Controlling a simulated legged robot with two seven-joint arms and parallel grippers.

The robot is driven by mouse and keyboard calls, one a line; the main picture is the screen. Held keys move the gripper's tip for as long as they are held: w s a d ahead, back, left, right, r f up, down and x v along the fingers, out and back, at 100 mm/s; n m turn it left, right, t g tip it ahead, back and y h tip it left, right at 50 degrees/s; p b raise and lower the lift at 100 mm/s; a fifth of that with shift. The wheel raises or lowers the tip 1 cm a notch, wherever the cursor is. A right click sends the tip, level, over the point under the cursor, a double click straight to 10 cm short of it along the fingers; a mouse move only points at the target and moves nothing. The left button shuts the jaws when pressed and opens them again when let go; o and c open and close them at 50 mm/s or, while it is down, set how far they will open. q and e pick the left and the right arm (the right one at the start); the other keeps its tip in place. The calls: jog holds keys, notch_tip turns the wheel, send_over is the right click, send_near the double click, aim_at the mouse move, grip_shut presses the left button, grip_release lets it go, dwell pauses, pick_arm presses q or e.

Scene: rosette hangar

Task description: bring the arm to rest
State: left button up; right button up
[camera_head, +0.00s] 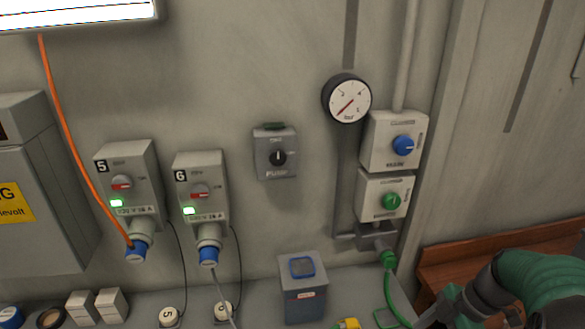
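My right arm comes in from the lower right, with green links and a dark grey wrist. Its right gripper (432,316) is at the bottom edge of the view, in front of the bench and just right of the green hose (394,290). The fingers are small and partly cut off, so I cannot tell whether they are open or hold anything. My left arm and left gripper are not in view.
The wall carries sockets 5 (128,180) and 6 (200,185) with blue plugs, a pump switch (275,152), a gauge (347,99), a blue-knob box (392,140) and a green-knob box (383,195). A grey-blue box (303,290) stands on the bench. A brown wooden bench (470,254) is at right.

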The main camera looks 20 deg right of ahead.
jog(key=w+a+f+m+h, duration=0.1)
jog(key=w+a+f+m, duration=0.1)
jog(key=a+m, duration=0.2)
jog(key=w+a+f+m+h, duration=0.1)
jog(key=w+a+f+m, duration=0.1)
jog(key=a, duration=0.9)
jog(key=w+a+f+m+h, duration=0.2)
jog(key=a+f+m, duration=0.1)
jog(key=a+m, duration=0.3)
jog(key=shift+a+f+t, duration=0.3)
jog(key=shift+a+f, duration=0.1)
jog(key=shift+a, duration=0.5)
jog(key=shift+w+d, duration=0.1)
jog(key=shift+w, duration=0.05)
